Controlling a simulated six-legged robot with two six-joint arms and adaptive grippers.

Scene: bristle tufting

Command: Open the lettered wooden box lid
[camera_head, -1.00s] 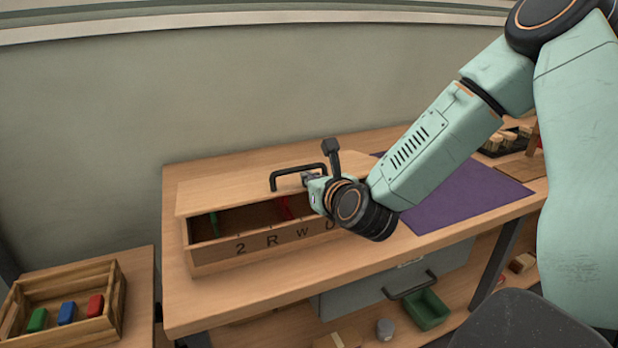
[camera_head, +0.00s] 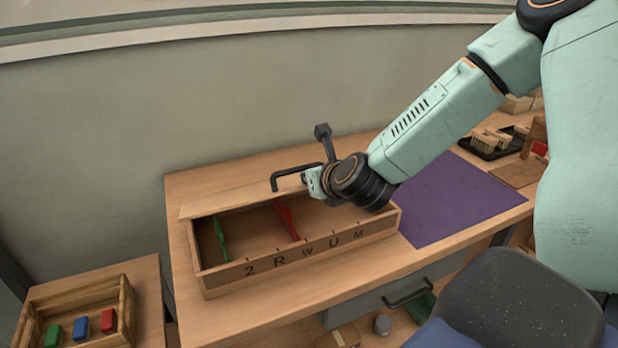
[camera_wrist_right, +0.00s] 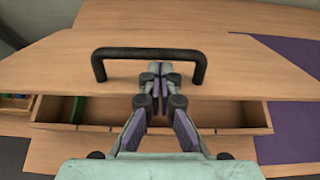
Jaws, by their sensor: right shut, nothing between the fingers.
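The wooden box (camera_head: 318,252) stands on the table with the letters 2, R, W, U and M on its front. Its plain wooden lid (camera_head: 232,201) is tilted up at the front and shows almost edge-on, so much of the inside is visible. A black bar handle (camera_head: 285,176) is on the lid; it also shows in the wrist view (camera_wrist_right: 150,52). My right gripper (camera_head: 310,178) is at the handle's right end. In the wrist view its fingers (camera_wrist_right: 158,80) are shut together, empty, below the handle's bar by the lid's front edge. My left gripper is out of view.
Inside the box are a green piece (camera_head: 220,238) and a red piece (camera_head: 287,219). A purple mat (camera_head: 450,200) lies right of the box. A crate with coloured blocks (camera_head: 128,310) stands at lower left. A dark chair (camera_head: 515,305) is at lower right.

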